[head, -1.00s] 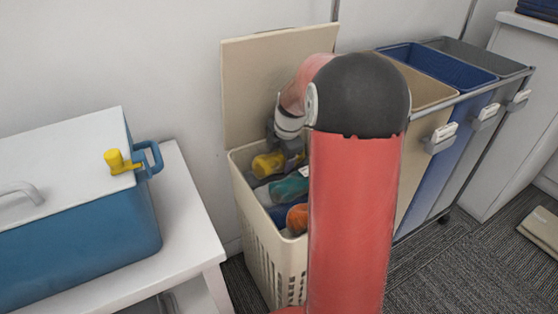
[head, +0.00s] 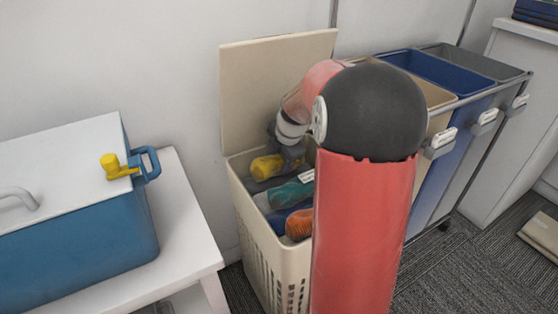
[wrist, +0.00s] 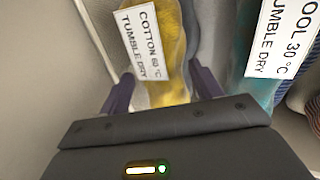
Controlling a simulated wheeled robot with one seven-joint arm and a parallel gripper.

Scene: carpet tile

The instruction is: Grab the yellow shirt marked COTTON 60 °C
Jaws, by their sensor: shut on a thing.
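The yellow shirt (head: 266,167) lies in the beige laundry hamper (head: 240,208), among other clothes. In the wrist view the yellow shirt (wrist: 172,45) carries a white label reading COTTON 60 °C, TUMBLE DRY. My gripper (wrist: 162,84) has one dark finger on each side of the shirt's near end and is shut on it. In the head view my gripper (head: 291,156) reaches down into the hamper at the shirt's right end, partly hidden by my arm.
A teal garment (head: 290,193) lies just right of the shirt; its label partly reads OOL 30 °C. Orange (head: 299,224) and blue clothes lie nearer. The hamper's raised lid (head: 275,90) stands behind. Sorting bins (head: 440,85) are right; a blue cooler (head: 75,235) sits left on a white table.

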